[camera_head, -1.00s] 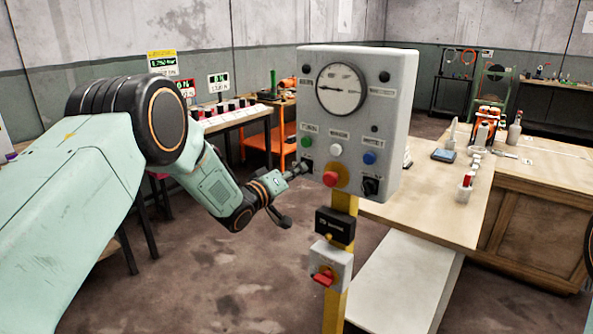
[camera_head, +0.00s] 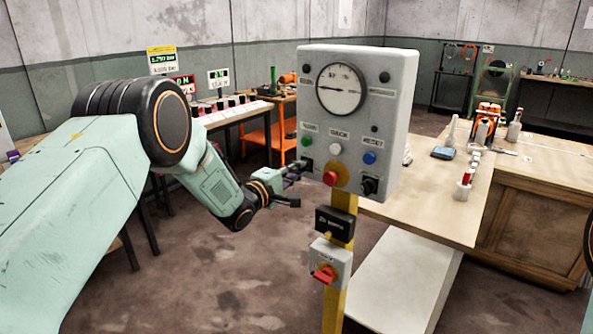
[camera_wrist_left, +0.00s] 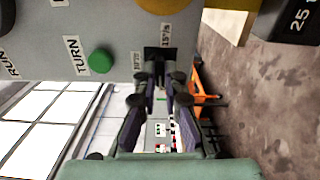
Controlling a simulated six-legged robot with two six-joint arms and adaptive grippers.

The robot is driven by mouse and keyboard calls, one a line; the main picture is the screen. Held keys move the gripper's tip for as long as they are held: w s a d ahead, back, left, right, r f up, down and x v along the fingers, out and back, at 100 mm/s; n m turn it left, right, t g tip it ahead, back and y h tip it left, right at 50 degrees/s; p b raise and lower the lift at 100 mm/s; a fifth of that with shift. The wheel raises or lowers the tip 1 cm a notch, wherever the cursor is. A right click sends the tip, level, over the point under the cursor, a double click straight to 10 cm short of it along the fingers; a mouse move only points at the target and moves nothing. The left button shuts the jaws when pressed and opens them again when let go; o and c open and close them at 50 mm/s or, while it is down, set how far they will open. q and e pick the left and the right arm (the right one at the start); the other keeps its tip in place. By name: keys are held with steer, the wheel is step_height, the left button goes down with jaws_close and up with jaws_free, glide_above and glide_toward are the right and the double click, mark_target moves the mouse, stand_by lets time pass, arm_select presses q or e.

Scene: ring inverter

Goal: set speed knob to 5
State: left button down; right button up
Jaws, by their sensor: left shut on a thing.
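A grey control box (camera_head: 345,120) on a yellow post carries a round dial, buttons and black knobs. My left gripper (camera_head: 301,169) is at the box's lower left corner, shut on a small black knob there. In the left wrist view the black knob (camera_wrist_left: 158,56) sits between the fingertips of my gripper (camera_wrist_left: 161,78), beside the green button (camera_wrist_left: 100,61). The fingers largely hide this knob in the head view, and its setting cannot be read. Another black knob (camera_head: 370,186) at the box's lower right is untouched. My right gripper is not in view.
A red mushroom button (camera_head: 331,178) is close to the gripper's right. Below it a black box (camera_head: 334,224) and a red switch (camera_head: 323,274) hang on the post (camera_head: 341,206). A wooden workbench (camera_head: 435,205) stands behind right. Open floor lies below the arm.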

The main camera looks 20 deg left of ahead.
arm_select(q)
steer(key=shift+s+d+f+n, duration=0.15)
steer(key=shift+f+n, duration=0.25)
steer(key=shift+n, duration=0.2)
steer(key=c, duration=1.5)
jaws_free()
steer(key=shift+r, duration=0.2)
steer(key=shift+o, duration=0.3)
steer(key=shift+r, duration=0.1)
steer(key=v, duration=1.2)
